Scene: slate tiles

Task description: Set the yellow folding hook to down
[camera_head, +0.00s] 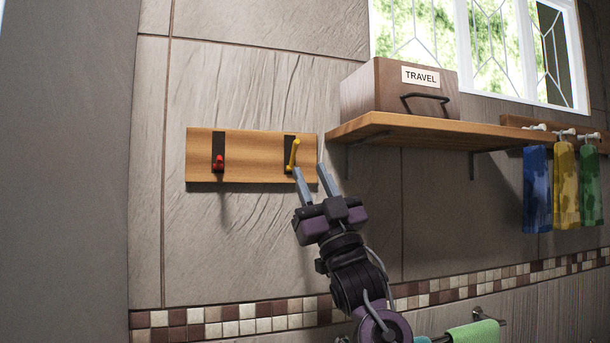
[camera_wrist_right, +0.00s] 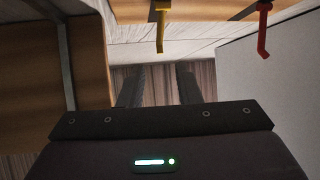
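The yellow folding hook (camera_head: 295,152) is on a black plate at the right end of a wooden board (camera_head: 255,170) on the wall. Its arm points up, tilted slightly right, from a low pivot. My right gripper (camera_head: 309,168) is open and empty, its two fingers apart, just below and to the right of the hook. In the right wrist view the yellow hook (camera_wrist_right: 160,28) shows at the top, above the gap between the fingers (camera_wrist_right: 160,85). I cannot tell whether a finger touches it. My left gripper is not in view.
A red hook (camera_head: 219,163) is on the board's left part; it also shows in the wrist view (camera_wrist_right: 263,32). Right of the board, a wooden shelf (camera_head: 440,134) carries a TRAVEL box (camera_head: 380,90). Coloured cloths (camera_head: 565,190) hang farther right. The wall left of the board is bare.

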